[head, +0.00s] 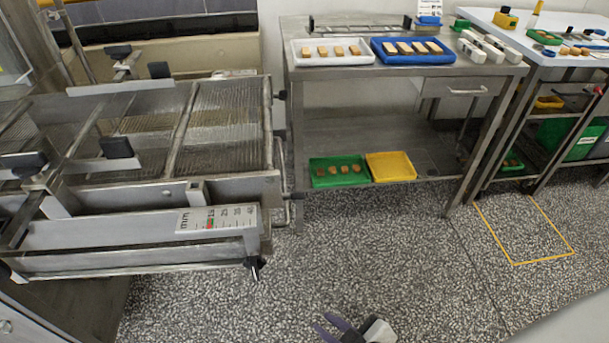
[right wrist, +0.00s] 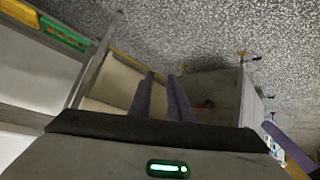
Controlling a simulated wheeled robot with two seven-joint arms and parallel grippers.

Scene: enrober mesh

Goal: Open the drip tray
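The steel enrober with its wire mesh belt (head: 225,125) fills the left of the head view. Along its near side, below the belt, runs a long steel trough-like part (head: 130,235) with a scale label (head: 217,218) and a dark knob (head: 254,268) at its right end. I cannot tell for certain which part is the drip tray or whether it is open. My right gripper (head: 324,321) is low over the floor at the bottom of the head view, right of and apart from the enrober. In the right wrist view its purple fingers (right wrist: 161,76) stand apart with nothing between them. My left gripper does not show clearly.
A steel table (head: 465,68) right of the enrober bears a white tray (head: 294,50) and a blue tray (head: 376,52). Its lower shelf holds a green tray (head: 315,178) and a yellow tray (head: 405,177). The speckled floor (head: 390,260) is clear; yellow tape (head: 543,261) marks a rectangle.

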